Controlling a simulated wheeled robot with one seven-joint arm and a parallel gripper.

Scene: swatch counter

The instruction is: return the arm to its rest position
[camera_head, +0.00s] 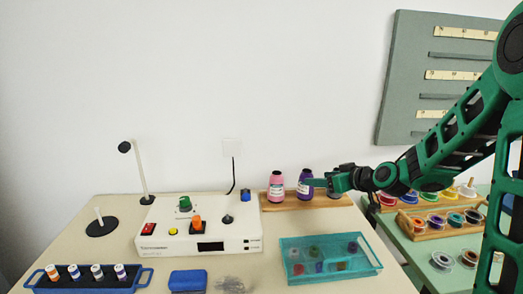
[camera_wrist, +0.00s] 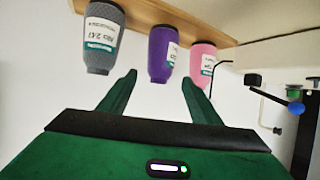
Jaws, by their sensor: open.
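My arm reaches in from the right in the head view. My gripper (camera_head: 318,182) is in front of or beside the bottle row at the back of the counter. The wrist view, which looks upside down, shows my gripper (camera_wrist: 160,82) open, its two green fingers spread apart. The purple bottle (camera_wrist: 161,52) appears in the gap between the fingertips, with no finger seen closed on it; how near it is, I cannot tell. The purple bottle (camera_head: 304,186) stands upright on a wooden shelf (camera_head: 285,207).
A pink bottle (camera_head: 276,187) and a grey bottle (camera_wrist: 102,38) flank the purple one. A white control box (camera_head: 200,228), a teal tray (camera_head: 330,262) and a blue vial rack (camera_head: 85,282) sit on the counter. Spool racks (camera_head: 438,222) stand to the right, below a wall board (camera_head: 410,75).

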